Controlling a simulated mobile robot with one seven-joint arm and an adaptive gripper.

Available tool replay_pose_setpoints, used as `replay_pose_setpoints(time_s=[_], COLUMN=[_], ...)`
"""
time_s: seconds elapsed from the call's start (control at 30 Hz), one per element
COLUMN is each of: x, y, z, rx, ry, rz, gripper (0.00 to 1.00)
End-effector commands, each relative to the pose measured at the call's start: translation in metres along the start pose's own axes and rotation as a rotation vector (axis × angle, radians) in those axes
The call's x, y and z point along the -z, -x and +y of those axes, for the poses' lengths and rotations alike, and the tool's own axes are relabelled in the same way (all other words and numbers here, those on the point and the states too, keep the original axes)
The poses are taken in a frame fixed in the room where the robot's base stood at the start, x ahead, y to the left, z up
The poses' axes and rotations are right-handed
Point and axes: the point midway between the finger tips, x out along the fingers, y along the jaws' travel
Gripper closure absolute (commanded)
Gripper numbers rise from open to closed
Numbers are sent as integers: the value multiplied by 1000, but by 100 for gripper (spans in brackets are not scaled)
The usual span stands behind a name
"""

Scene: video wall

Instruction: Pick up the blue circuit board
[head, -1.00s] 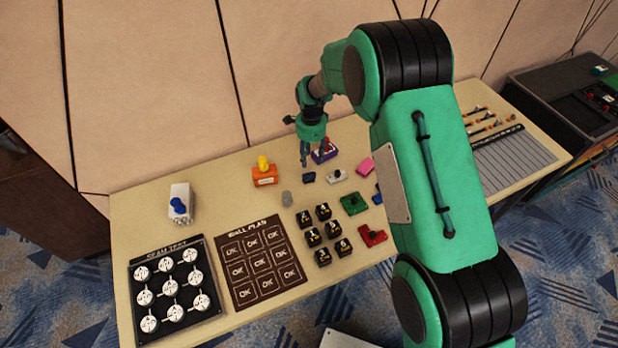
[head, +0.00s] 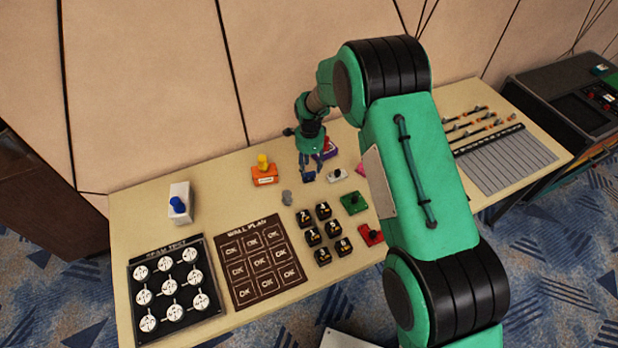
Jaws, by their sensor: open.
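My gripper (head: 310,163) points down, open, at the back middle of the table. A small dark blue piece (head: 308,177) lies just below its fingertips in the picture; I cannot tell whether they touch. It is too small to make out as a circuit board. A brighter blue piece that showed beside the green board a second ago is now hidden behind my arm.
A white piece (head: 337,174) lies right of the gripper, a purple block (head: 330,152) behind it, a grey cylinder (head: 287,197) to its left. The green board (head: 354,203), red board (head: 371,235) and several black numbered blocks (head: 323,211) lie nearer. An orange box (head: 264,175) stands left.

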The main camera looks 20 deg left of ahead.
Motion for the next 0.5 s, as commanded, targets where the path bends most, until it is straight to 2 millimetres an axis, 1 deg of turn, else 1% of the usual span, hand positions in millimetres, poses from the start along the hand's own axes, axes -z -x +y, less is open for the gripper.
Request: replay_pose_setpoints(time_s=[0.03, 0.2, 0.3, 0.5], x=[0, 0, 0, 0], y=[-9, -25, -29, -29], z=[1, 0, 0, 0], rx=[-2, -1, 0, 0], ry=[0, 0, 0, 0], rz=[0, 0, 0, 0], gripper=[57, 57, 57, 57])
